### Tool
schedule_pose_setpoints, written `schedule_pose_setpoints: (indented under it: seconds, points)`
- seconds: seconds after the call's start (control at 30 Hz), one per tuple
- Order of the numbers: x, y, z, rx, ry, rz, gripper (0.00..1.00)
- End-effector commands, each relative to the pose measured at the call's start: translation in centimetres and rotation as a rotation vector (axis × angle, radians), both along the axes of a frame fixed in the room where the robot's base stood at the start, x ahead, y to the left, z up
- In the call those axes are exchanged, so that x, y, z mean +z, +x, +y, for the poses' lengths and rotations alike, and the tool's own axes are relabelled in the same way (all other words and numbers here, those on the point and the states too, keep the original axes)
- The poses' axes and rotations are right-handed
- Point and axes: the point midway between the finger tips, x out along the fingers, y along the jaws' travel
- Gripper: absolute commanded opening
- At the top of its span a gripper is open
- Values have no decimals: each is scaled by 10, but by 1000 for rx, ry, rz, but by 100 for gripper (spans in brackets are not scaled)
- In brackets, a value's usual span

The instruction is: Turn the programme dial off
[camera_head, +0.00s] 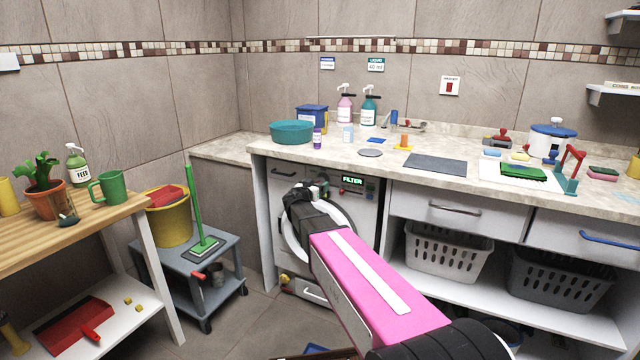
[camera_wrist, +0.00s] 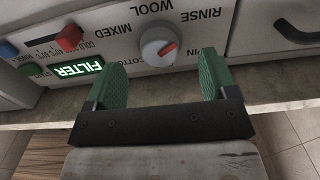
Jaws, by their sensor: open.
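The programme dial (camera_wrist: 158,46) is a round pale grey knob with a red pointer mark on its right side in the wrist view. It sits on the washing machine's white panel (camera_wrist: 112,48), with upside-down words such as MIXED, WOOL and RINSE around it. My gripper (camera_wrist: 163,72) is open, its two green fingers spread with nothing between them. The dial lies just beyond the fingertips, between their lines; I cannot tell if they touch the panel. In the head view my gripper (camera_head: 316,189) is at the machine's front, and the dial is hard to make out there.
A lit green FILTER sign (camera_wrist: 78,69) is on the panel, with a red knob (camera_wrist: 71,31) and a blue knob (camera_wrist: 8,50) near it. A drawer handle (camera_wrist: 298,31) is to the right. The countertop (camera_head: 330,155) overhangs the panel; the round door (camera_head: 350,226) is below.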

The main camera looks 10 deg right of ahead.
Motion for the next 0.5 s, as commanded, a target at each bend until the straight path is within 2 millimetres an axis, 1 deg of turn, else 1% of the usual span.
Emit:
schedule_pose_setpoints:
  seconds: [0.03,0.2,0.33,0.5]
  points:
    - [0,9,-6,-2,0,0,79]
    - [0,24,-16,0,0,0,79]
    - [0,29,-21,0,0,0,79]
    - [0,30,-22,0,-1,1,79]
